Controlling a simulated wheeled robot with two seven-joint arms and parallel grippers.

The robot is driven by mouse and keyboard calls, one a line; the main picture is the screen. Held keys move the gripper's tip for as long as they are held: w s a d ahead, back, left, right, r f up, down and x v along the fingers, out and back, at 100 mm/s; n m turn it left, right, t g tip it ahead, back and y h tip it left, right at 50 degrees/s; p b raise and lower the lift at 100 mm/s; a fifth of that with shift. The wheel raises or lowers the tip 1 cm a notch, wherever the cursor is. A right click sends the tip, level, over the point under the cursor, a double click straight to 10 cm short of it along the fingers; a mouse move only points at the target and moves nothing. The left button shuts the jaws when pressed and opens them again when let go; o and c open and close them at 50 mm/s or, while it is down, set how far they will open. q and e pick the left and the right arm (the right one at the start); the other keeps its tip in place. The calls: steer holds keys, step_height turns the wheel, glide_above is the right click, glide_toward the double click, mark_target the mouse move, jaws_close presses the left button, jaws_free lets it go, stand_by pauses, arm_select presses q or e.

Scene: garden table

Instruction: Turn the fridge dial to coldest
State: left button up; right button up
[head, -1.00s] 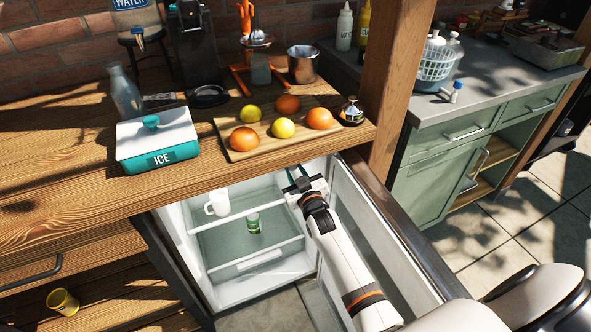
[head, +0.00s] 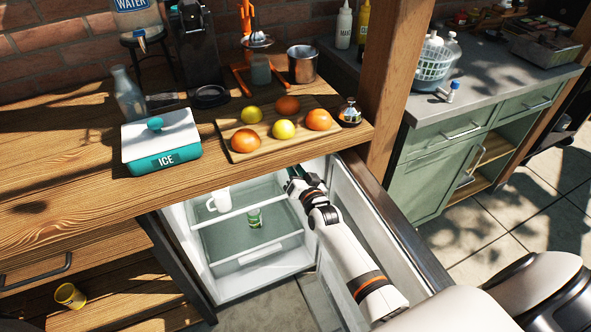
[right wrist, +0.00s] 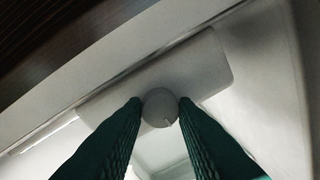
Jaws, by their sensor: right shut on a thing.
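The open fridge (head: 206,268) stands under the wooden counter. Its round grey dial (right wrist: 160,108) shows in the right wrist view, on a pale housing (right wrist: 190,75) at the top of the fridge interior. A small mark on the dial's face points to the lower right. My right gripper (right wrist: 158,112) is shut on the dial, one green fingertip on each side. In the head view my right gripper (head: 291,176) reaches in under the counter edge, and the dial is hidden there. My left gripper is not in view.
The fridge door (head: 395,225) stands open just right of my right arm. The counter edge overhangs the opening, with a fruit board (head: 237,155) above.

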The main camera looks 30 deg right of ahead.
steer(key=shift+f, duration=0.1)
stand_by(0.3)
steer(key=o, duration=1)
steer(key=s+a, duration=0.1)
steer(key=s, duration=1.1)
steer(key=shift+r, duration=0.45)
steer(key=shift+s+a+f, duration=0.1)
steer(key=shift+a, duration=0.05)
